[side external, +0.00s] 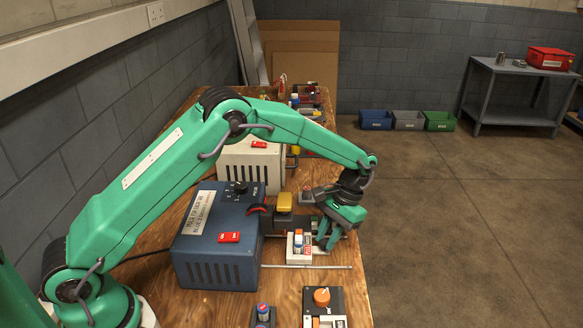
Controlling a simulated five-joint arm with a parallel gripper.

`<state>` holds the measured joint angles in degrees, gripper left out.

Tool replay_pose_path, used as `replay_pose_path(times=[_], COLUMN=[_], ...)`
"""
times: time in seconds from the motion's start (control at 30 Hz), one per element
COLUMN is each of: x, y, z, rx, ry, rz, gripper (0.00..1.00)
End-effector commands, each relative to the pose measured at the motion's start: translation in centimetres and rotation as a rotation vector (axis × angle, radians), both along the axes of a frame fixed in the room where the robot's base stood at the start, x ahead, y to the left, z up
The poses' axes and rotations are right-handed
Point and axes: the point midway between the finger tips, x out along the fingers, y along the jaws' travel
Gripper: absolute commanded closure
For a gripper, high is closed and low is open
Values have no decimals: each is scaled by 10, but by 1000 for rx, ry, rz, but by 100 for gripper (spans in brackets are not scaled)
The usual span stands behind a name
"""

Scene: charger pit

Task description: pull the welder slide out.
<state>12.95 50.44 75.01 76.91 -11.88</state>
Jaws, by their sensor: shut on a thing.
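A dark blue box (218,240), which looks like the welder, stands on the wooden bench with a black dial and a red tag on top. A dark mechanism with a yellow block (285,201) juts from its right side towards the bench edge. My gripper (327,240) points down at the outer end of this mechanism, close to the bench's right edge. Its fingers are shut on a part there that appears to be the welder slide; the grip itself is small and mostly hidden by the fingers. How far out the slide sits cannot be told.
A white block with red and blue parts (299,248) stands just left of my fingers. A metal rod (308,267) lies in front. An orange-knobbed box (322,299) is nearer the camera. A cream box (250,162) stands behind the blue one. Open floor lies right.

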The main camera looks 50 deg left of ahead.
Motion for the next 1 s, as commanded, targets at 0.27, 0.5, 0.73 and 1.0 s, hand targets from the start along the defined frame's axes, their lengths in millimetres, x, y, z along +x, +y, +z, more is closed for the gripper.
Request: replay_pose_path(times=[0.27, 0.5, 0.73, 1.0], x=[5, 3, 3, 12], y=[3, 2, 1, -1], z=[1, 1, 3, 23], rx=[-4, -2, -2, -3], ry=[-18, -11, -9, -11], rz=[10, 6, 4, 4], gripper=[73, 57, 57, 57])
